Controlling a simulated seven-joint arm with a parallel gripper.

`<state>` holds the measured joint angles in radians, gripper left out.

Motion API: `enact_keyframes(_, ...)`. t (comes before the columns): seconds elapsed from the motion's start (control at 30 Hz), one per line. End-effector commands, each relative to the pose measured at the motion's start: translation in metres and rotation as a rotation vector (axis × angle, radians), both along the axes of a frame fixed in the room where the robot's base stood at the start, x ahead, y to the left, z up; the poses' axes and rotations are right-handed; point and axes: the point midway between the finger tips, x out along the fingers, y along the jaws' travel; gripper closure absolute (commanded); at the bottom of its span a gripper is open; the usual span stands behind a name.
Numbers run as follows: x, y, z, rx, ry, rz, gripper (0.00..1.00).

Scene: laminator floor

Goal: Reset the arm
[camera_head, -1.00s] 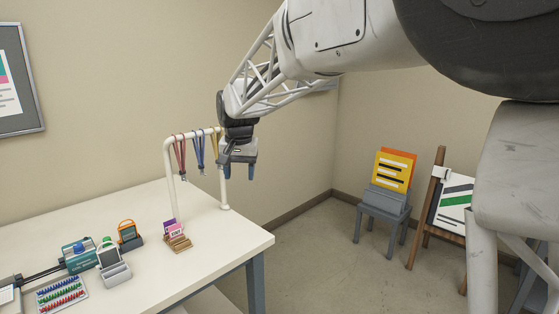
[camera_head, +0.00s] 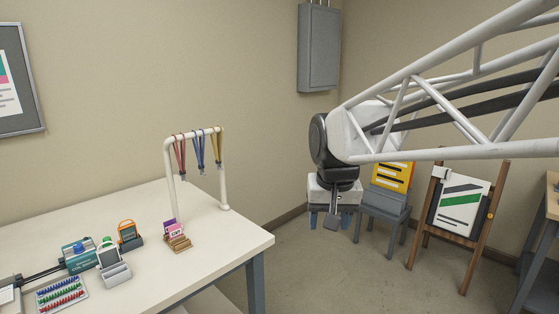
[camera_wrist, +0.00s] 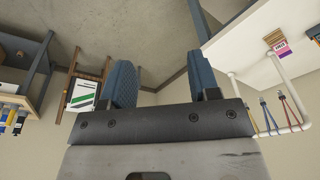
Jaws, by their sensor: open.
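My gripper (camera_head: 329,222) hangs in the air to the right of the white table, in front of the grey stand with the yellow sign. Its blue fingers point down, are apart and hold nothing. In the wrist view my gripper (camera_wrist: 160,82) shows its two blue fingers spread, with floor and wall between and beyond them. My arm reaches in from the right side of the head view.
The white table (camera_head: 225,243) carries a white rack (camera_head: 168,170) with hanging lanyards, a card holder (camera_head: 177,241) and several small devices. A yellow sign (camera_head: 392,176) and an easel (camera_head: 463,210) stand behind my arm. A grey cabinet (camera_head: 319,48) is on the wall. Floor below is clear.

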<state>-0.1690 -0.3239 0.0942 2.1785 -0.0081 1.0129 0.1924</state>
Motion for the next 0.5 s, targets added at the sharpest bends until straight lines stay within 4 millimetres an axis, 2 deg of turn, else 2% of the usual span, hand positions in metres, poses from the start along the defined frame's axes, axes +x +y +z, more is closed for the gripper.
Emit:
enact_keyframes(0.03,-0.014,-0.009,-0.003,-0.002,-0.005,-0.002,0.44)
enact_keyframes(0.2,-0.055,-0.032,-0.017,-0.007,-0.018,-0.004,0.44)
enact_keyframes(0.5,-0.128,-0.065,-0.049,-0.02,-0.039,-0.006,0.44)
